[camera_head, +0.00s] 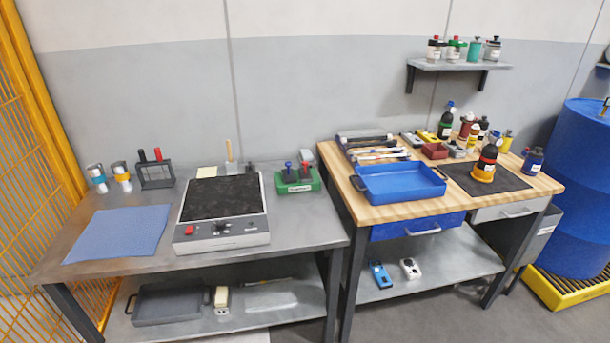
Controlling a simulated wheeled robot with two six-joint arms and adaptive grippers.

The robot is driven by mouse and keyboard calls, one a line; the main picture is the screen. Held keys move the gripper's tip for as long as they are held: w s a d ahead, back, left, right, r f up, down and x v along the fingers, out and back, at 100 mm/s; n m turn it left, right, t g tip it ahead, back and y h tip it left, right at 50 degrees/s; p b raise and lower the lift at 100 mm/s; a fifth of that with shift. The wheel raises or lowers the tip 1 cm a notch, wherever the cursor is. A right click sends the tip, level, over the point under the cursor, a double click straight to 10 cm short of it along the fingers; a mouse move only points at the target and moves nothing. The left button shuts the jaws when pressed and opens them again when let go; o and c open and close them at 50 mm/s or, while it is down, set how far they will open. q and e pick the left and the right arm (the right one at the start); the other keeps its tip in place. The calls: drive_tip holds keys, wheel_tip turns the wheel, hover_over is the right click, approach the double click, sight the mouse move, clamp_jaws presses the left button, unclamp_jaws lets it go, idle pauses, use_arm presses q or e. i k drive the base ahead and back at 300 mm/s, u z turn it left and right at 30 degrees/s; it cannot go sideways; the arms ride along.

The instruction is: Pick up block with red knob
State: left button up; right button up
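A green holder (283,187) stands on the right part of the left grey table. In it sit two dark blocks side by side. The block with the red knob (306,174) is the right one, and the block with the blue knob (290,174) is the left one. Both look upright, but their lower parts are hidden by the holder wall. Neither of my grippers is in view.
A hotplate-like device (222,241) with a black top stands left of the holder. A blue cloth (118,233) lies further left. Right of it is a wooden bench with a blue tray (399,195). The grey table (305,228) is clear in front of the holder.

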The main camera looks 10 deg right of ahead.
sight(305, 175)
drive_tip(key=k, duration=0.65)
drive_tip(key=z, duration=0.75)
drive_tip(key=i, duration=0.65)
drive_tip(key=z, duration=0.95)
drive_tip(key=i, duration=1)
drive_tip(key=u, duration=0.25)
